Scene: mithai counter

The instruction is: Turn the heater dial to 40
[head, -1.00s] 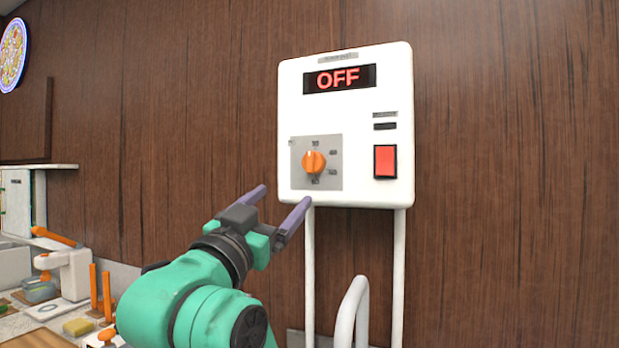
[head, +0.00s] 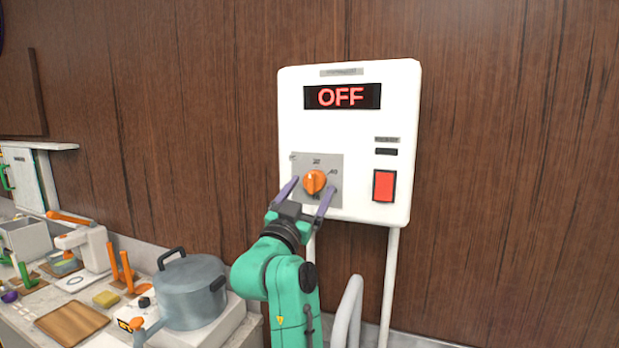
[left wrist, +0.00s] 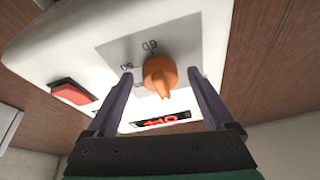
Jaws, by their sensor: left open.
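The heater box (head: 350,125) is a white panel on the wood wall, and its display (head: 342,96) reads OFF in red. The orange heater dial (head: 315,181) sits on a grey plate with number marks; 40 shows at its upper right. My left gripper (head: 308,190) is open, with one purple finger on each side of the dial. In the left wrist view the dial (left wrist: 159,76) stands between the two spread fingers, with a gap visible on both sides. The lower dial marks are partly hidden by the gripper. My right gripper is not in view.
A red switch (head: 384,186) is on the box, right of the dial. White posts (head: 388,290) run below the box. A grey pot (head: 190,290) stands on a counter at lower left, with a wooden board (head: 72,321) and small tools.

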